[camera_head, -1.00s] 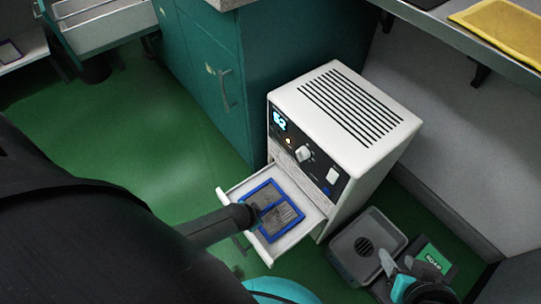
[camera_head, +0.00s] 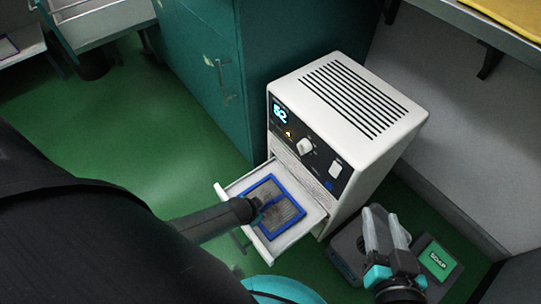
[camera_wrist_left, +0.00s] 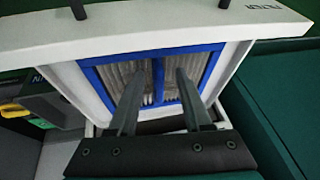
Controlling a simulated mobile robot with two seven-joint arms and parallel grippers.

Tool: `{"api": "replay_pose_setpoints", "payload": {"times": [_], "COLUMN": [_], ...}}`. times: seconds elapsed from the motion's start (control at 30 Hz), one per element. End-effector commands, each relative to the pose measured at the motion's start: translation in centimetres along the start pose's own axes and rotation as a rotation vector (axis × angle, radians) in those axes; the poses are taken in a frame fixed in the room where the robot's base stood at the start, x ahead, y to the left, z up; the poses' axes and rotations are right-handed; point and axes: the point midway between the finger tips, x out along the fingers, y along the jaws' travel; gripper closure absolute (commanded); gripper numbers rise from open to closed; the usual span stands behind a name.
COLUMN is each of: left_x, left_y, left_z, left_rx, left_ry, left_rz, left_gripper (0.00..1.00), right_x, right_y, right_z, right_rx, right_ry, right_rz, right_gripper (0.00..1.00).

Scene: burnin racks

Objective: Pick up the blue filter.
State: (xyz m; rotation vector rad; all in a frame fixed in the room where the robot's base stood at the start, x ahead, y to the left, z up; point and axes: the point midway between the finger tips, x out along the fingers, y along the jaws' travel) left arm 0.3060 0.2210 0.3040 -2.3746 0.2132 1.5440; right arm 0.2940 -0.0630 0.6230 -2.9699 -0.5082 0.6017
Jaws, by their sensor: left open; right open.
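The blue filter (camera_head: 287,210), a blue square frame with grey pleats and a blue middle bar, lies in the pulled-out white drawer (camera_head: 315,214) of a white machine (camera_head: 345,100). My left gripper (camera_head: 264,205) is over the filter and partly hides it. In the left wrist view, the open fingers (camera_wrist_left: 157,78) stand on either side of the filter's middle bar (camera_wrist_left: 158,88). Whether they touch it I cannot tell. My right gripper (camera_head: 384,220) is open and empty, in front of a grey bin to the right of the drawer.
The grey bin (camera_head: 346,246) and a green box marked SOAP (camera_head: 438,259) stand on the floor at right. A teal cabinet (camera_head: 200,60) is behind the machine. A shelf with a yellow item (camera_head: 515,20) overhangs at upper right.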

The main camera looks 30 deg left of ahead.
Motion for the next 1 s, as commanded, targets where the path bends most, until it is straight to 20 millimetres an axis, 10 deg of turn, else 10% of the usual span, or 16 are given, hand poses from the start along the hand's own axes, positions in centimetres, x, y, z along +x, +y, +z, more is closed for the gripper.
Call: {"api": "replay_pose_setpoints", "payload": {"times": [0.43, 0.87, 1.0], "left_x": [0.31, 0.31, 0.31], "left_y": [0.04, 0.03, 0.02], "left_z": [0.00, 0.00, 0.00], "left_rx": [0.000, 0.000, 0.000], "left_ry": [0.000, 0.000, 0.000], "left_rz": [0.001, 0.000, 0.000], "left_gripper": [0.52, 1.00, 1.00], "right_x": [-0.02, -0.02, -0.02], "right_y": [-0.43, -0.39, -0.39], "right_z": [-0.22, -0.18, -0.17], "right_rx": [0.009, 0.009, 0.009], "right_ry": [0.047, 0.044, 0.044], "right_rz": [-0.011, -0.010, -0.010], "right_gripper": [0.50, 0.50, 0.50]}}
